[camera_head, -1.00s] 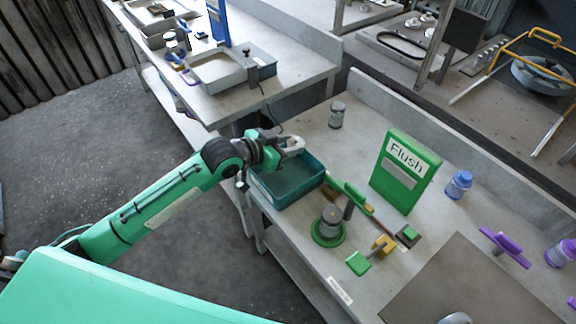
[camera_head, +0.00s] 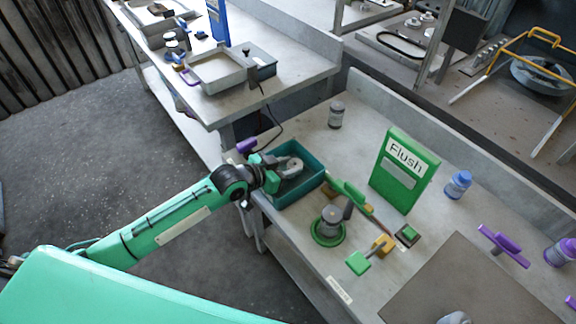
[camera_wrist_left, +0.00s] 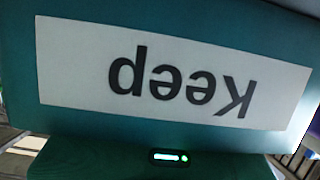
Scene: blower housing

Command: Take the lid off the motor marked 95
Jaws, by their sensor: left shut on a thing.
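My left gripper (camera_head: 287,168) is over the teal bin (camera_head: 303,194) at the near left of the workbench. It is shut on a small grey round part (camera_head: 295,163), whose outline is partly hidden by the fingers. In the left wrist view a teal wall with an upside-down "Keep" label (camera_wrist_left: 180,75) fills the picture; the fingertips and held part do not show there. A grey cylinder (camera_head: 331,220) stands upright in a green ring base. Another small grey cylinder (camera_head: 336,115) stands at the back. No mark 95 is readable. My right gripper does not show clearly.
A green "Flush" box (camera_head: 404,170) stands behind the green and yellow hand tools (camera_head: 372,250). A blue-capped bottle (camera_head: 458,185) and a purple tool (camera_head: 503,244) are to the right. A grey mat (camera_head: 440,282) lies at the near right. A grey item (camera_head: 455,318) is cut by the bottom edge.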

